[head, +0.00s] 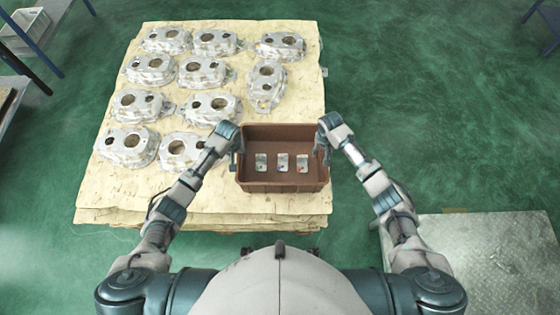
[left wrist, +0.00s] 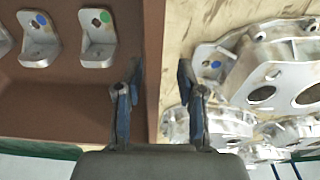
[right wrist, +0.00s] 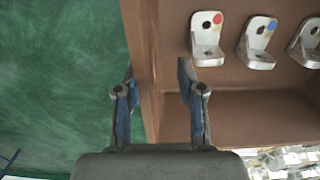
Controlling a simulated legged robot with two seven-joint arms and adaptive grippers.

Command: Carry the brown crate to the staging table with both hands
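The brown crate (head: 283,188) sits at the near right corner of a sheet-covered stack, holding three small metal brackets (head: 282,162) with coloured dots. My left gripper (head: 237,150) is at the crate's left wall and my right gripper (head: 323,148) at its right wall. In the left wrist view the open fingers (left wrist: 160,78) stand either side of the crate wall (left wrist: 153,60), with gaps. In the right wrist view the open fingers (right wrist: 157,78) likewise straddle the opposite wall (right wrist: 142,40). I cannot tell which surface is the staging table.
Several aluminium castings (head: 203,73) lie on the stack (head: 250,210) left of and behind the crate. A grey metal surface (head: 490,255) is at lower right. Green floor (head: 430,110) is clear to the right. A pale bin (head: 25,25) stands at far left.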

